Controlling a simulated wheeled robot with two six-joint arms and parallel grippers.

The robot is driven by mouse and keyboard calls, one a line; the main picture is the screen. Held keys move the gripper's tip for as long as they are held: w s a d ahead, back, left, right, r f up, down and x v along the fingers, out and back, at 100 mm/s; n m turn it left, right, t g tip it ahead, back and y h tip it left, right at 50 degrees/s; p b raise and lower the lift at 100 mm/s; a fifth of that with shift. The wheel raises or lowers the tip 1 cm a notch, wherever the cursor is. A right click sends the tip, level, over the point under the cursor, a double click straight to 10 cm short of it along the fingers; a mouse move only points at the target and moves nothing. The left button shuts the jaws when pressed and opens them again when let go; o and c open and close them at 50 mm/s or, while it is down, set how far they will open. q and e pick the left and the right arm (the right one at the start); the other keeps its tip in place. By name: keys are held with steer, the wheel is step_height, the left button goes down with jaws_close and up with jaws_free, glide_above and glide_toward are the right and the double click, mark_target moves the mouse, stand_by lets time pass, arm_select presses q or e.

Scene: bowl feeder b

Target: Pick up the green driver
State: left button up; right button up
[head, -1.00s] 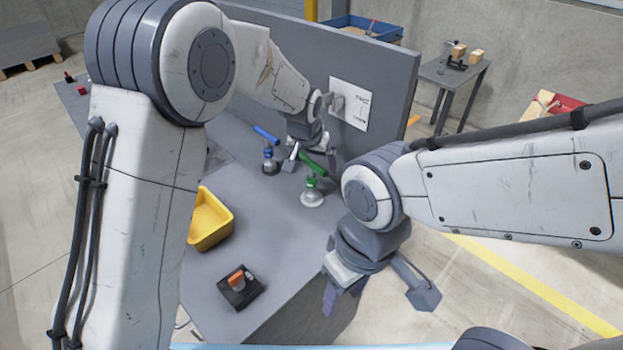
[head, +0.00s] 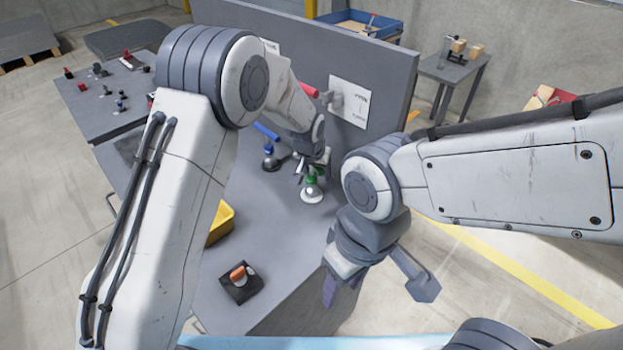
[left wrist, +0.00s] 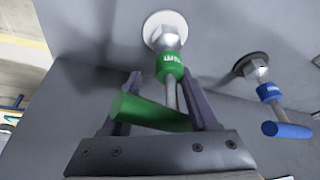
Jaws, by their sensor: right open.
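The green driver has a green handle (left wrist: 150,112) crosswise on a thin shaft, above a silver nut and green collar (left wrist: 170,68) on a round pale base (left wrist: 163,22). In the head view its collar (head: 312,174) and base (head: 311,193) show, with the handle mostly hidden by my left gripper (head: 313,166). In the left wrist view my left gripper (left wrist: 162,76) has its fingers apart, with the driver's handle and shaft between them; the shaft is close to the right finger. My right gripper (head: 378,287) is open and empty at the bench's right edge.
A blue driver (head: 267,132) stands close by on the left, also in the left wrist view (left wrist: 288,130). A grey panel (head: 390,75) stands behind. A yellow bin (head: 221,222) and a dark block with an orange top (head: 241,288) are nearer. Bench space between is bare.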

arm_select(q)
jaws_close()
stand_by(1.1)
